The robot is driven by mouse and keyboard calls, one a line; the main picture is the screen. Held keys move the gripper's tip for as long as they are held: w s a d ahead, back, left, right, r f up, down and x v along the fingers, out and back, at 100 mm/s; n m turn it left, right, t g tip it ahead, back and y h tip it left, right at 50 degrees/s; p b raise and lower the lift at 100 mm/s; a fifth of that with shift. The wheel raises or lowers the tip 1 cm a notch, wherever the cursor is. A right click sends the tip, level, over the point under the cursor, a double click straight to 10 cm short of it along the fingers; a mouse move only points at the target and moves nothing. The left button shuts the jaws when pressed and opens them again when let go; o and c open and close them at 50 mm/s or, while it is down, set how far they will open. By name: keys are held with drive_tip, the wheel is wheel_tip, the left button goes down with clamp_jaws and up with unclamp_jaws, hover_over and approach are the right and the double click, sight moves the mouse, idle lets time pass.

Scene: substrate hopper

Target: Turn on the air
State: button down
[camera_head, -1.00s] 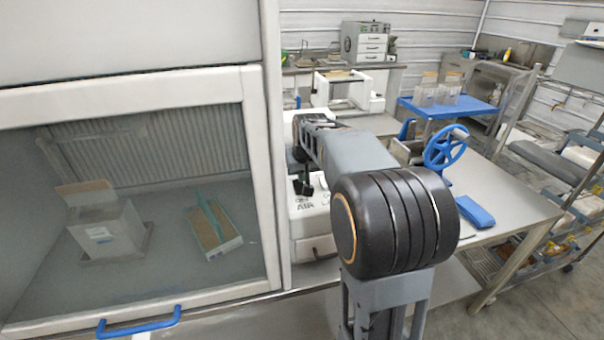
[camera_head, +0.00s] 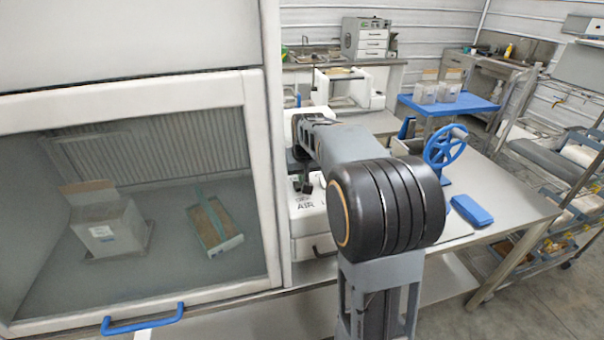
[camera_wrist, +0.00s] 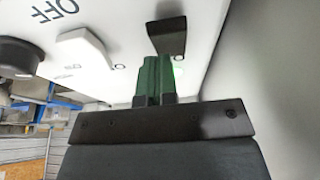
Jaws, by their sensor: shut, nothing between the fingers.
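The white machine (camera_head: 308,222) marked "AIR" stands on the bench in the head view, partly behind my arm. In the wrist view its white panel (camera_wrist: 115,20) shows upside down, with a black lever-like control (camera_wrist: 168,36), a white control (camera_wrist: 85,48) and a black round knob (camera_wrist: 18,54) near the word "OFF". My gripper (camera_wrist: 153,62) is shut and empty. Its green fingertips are right at the black control; I cannot tell if they touch it. In the head view the gripper (camera_head: 302,184) is a small dark shape just above the "AIR" marking.
A glass-fronted cabinet (camera_head: 258,150) with a blue handle (camera_head: 142,320) stands close on the left. On the bench at right are a blue handwheel (camera_head: 445,147) and a blue block (camera_head: 472,210). A blue cart (camera_head: 450,106) stands behind.

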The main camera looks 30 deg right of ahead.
drive_tip(key=shift+s+a+r, duration=0.1)
drive_tip(key=shift+s+a, duration=0.05)
drive_tip(key=shift+s, duration=0.6)
drive_tip(key=shift+r, duration=0.3)
drive_tip(key=s+p+v, duration=0.1)
drive_tip(key=v, duration=1.2)
drive_tip(key=shift+a, duration=0.15)
